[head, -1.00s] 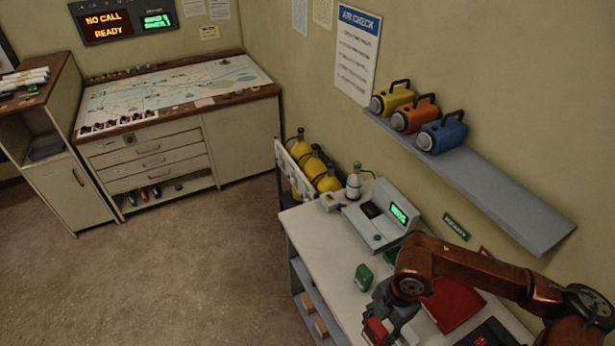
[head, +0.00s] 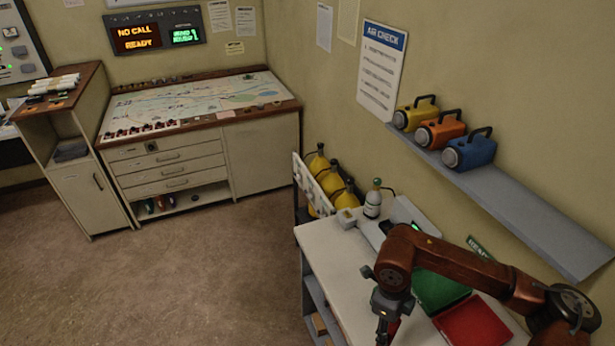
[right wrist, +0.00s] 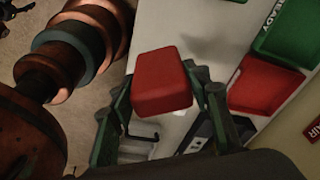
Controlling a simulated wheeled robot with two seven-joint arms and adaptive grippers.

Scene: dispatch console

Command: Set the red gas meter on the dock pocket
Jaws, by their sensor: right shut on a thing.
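The red gas meter (right wrist: 161,82) is a small red block with rounded edges. In the right wrist view it sits between the green-sided fingers of my right gripper (right wrist: 163,95), which is shut on it. In the head view my right gripper (head: 384,318) points down over the white bench near the bottom edge, and only a sliver of red shows there. A grey console (head: 403,213) with a green display stands at the back of the bench. My right arm hides much of it, and I cannot see its pocket. My left gripper is not in view.
A green tray (head: 440,289) and a red tray (head: 474,324) lie on the bench (head: 335,262) right of my gripper. A white bottle with a green top (head: 373,200) stands at the back. A wall shelf (head: 500,199) holds yellow, orange and blue lamps.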

